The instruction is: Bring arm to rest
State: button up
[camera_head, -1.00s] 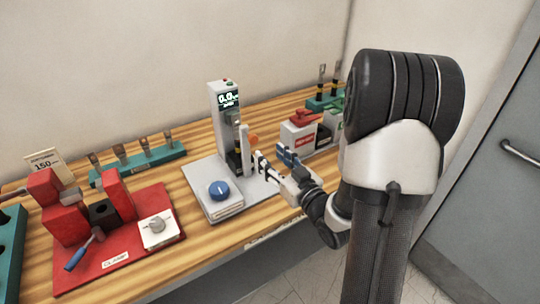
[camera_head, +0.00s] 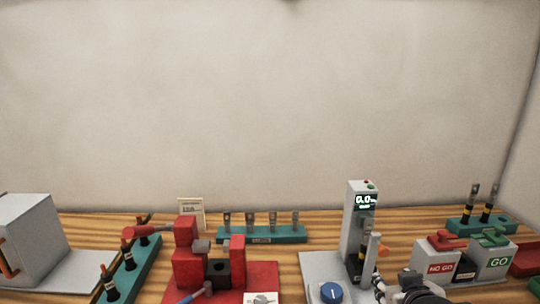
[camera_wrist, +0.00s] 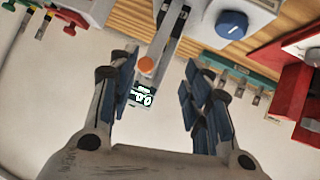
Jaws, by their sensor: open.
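My gripper (camera_head: 380,288) shows only in part at the bottom edge of the head view, just right of the blue knob and in front of the test stand. In the wrist view my gripper (camera_wrist: 160,68) has its two blue-padded fingers apart, with nothing held between them. Beyond the fingers are the stand's small display (camera_wrist: 145,95) and an orange knob (camera_wrist: 147,65). Most of my arm is outside the head view.
The grey test stand (camera_head: 352,222) reads about 0.0. Left of it are a red clamp fixture (camera_head: 262,276) and a teal rack (camera_head: 262,236). Right are the NO GO bin (camera_head: 437,268) and GO bin (camera_head: 498,262). The wall above the bench is clear.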

jog(key=s+a+g+y, duration=0.1)
jog(key=s+a+g, duration=0.1)
jog(key=s+a, duration=0.2)
jog(key=s+a+r+g, duration=0.1)
jog(key=s+a, duration=0.3)
jog(key=s, duration=0.6)
jog(key=s+a+g+y, duration=0.1)
jog(key=s+a+g, duration=0.2)
jog(key=s, duration=0.4)
jog(key=shift+s+a+r+g+y, duration=0.3)
jog(key=shift+s+a+r, duration=0.05)
jog(key=shift+a, duration=0.55)
jog(key=shift+o, duration=0.2)
